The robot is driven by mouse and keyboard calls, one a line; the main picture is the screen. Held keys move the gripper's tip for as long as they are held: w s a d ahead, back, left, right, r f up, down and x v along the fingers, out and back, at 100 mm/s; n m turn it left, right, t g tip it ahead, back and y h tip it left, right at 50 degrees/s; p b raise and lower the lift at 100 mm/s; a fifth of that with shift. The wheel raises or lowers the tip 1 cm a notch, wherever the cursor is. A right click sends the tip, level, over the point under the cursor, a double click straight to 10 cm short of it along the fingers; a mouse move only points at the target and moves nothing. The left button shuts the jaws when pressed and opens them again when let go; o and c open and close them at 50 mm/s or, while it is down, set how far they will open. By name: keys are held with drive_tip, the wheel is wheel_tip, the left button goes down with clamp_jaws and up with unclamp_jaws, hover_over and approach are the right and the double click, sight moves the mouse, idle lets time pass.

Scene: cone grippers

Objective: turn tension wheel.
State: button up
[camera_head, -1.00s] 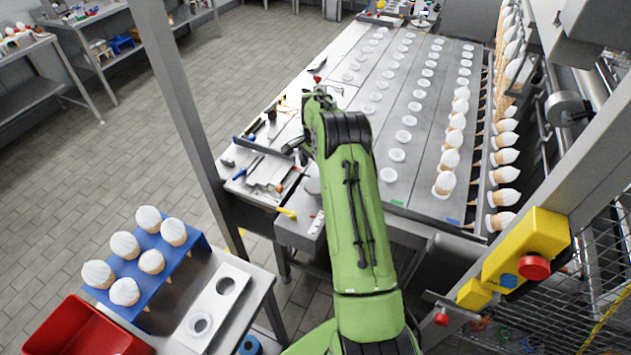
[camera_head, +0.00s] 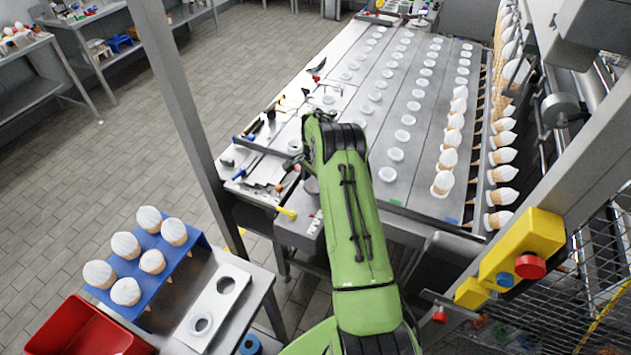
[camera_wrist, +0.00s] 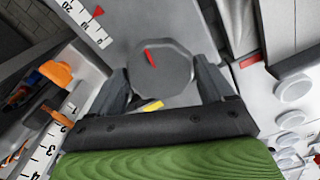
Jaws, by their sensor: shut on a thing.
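The tension wheel (camera_wrist: 163,72) is a grey, many-sided knob with a red mark on its face, in the middle of the wrist view. The red mark points up and slightly left. My gripper (camera_wrist: 165,85) has one finger on each side of the wheel and is shut on it. A white scale with black numbers and a red pointer (camera_wrist: 99,13) lies at the upper left of the wrist view. In the head view my green arm (camera_head: 358,220) reaches forward and hides the wheel and the fingers.
A metal table (camera_head: 420,190) with rows of white lids and cones stands ahead and right. Tools lie along its left edge. A yellow box with a red button (camera_head: 530,266) is at the right. A blue cone rack (camera_head: 196,247) and red bin (camera_head: 75,330) are at lower left.

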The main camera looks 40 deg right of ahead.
drive_tip(key=shift+n+b, duration=0.3)
drive_tip(key=n+b, duration=0.2)
drive_tip(key=n, duration=0.1)
drive_tip(key=shift+f+b, duration=0.1)
drive_tip(key=shift+b, duration=0.25)
drive_tip(key=n+b, duration=0.1)
drive_tip(key=n, duration=0.4)
drive_tip(key=shift+b, duration=0.4)
drive_tip(key=n+b, duration=0.1)
drive_tip(key=n, duration=0.8)
drive_tip(key=shift+n+b, duration=0.3)
drive_tip(key=shift+b, duration=0.1)
drive_tip(key=shift+r, duration=0.2)
drive_tip(key=o, duration=0.9)
drive_tip(key=shift+o, duration=0.2)
